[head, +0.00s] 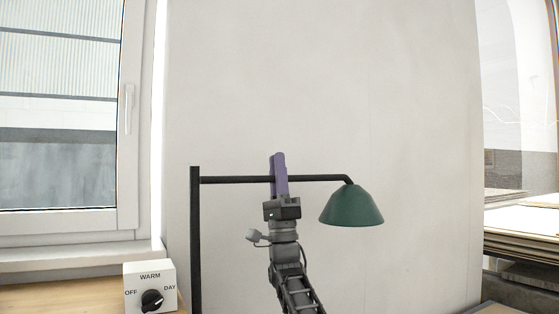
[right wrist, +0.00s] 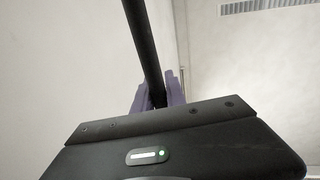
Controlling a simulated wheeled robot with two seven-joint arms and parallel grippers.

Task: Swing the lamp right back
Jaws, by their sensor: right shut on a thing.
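The lamp has a black upright post (head: 195,240) and a thin black horizontal arm (head: 235,180) reaching right from its top. A green shade (head: 351,206) hangs from the arm's right end. My right gripper (head: 279,176) has purple fingers and is shut on the lamp arm about midway between post and shade. In the right wrist view the black arm (right wrist: 142,45) runs down between the purple fingers (right wrist: 159,94). My left gripper is in neither view.
A white switch box (head: 150,286) with a black knob and labels OFF, WARM and DAY stands on a wooden surface (head: 60,296) at lower left. A window (head: 60,110) is at left. A pale wall is behind the lamp. Stacked sheets (head: 525,222) lie at right.

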